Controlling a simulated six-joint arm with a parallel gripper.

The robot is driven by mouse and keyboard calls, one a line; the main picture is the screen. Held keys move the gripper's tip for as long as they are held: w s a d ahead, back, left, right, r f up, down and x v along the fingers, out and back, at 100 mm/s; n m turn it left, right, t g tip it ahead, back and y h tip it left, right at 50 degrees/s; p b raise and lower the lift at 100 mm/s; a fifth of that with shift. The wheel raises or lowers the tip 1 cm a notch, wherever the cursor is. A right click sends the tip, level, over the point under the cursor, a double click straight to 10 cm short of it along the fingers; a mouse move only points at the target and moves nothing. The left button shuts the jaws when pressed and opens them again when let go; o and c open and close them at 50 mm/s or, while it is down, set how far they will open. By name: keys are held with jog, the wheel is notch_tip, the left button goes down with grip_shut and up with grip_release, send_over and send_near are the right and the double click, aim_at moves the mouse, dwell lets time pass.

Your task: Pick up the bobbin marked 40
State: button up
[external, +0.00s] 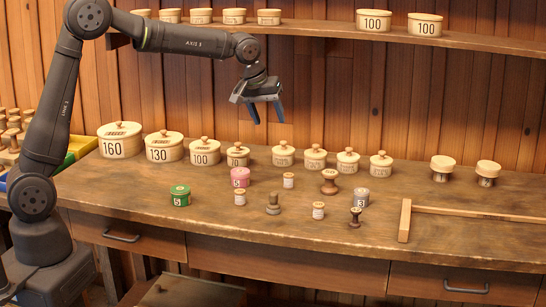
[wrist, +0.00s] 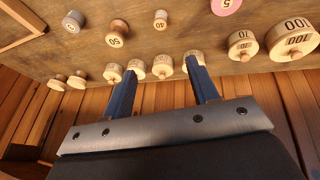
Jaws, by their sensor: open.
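The bobbin marked 40 (wrist: 161,20) is a small pale wooden spool with a white label, upright on the bench near the top of the wrist view. By its neighbours, it is the small pale bobbin (external: 288,181) between the pink spool and the brown spool in the external view, where its number is too small to read. My gripper (external: 268,115) is open and empty, high above the back of the bench. Its two blue fingers (wrist: 164,72) point toward the bench in the wrist view, apart from the bobbin.
A brown spool marked 50 (wrist: 117,33) and a pink spool marked 5 (external: 240,177) flank the bobbin. Lidded pots, one marked 100 (external: 205,153), line the back. Other small spools stand in front. A wooden square (external: 405,222) lies at right; a shelf (external: 325,31) runs above.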

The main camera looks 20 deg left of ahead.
jog(key=m+g+h, duration=0.2)
jog(key=m, duration=1)
send_near(288, 175)
jog(key=x, duration=0.5)
jog(key=shift+d+f, duration=0.15)
jog(key=shift+x, duration=2.6)
jog(key=shift+w, duration=0.2)
jog(key=c, duration=1)
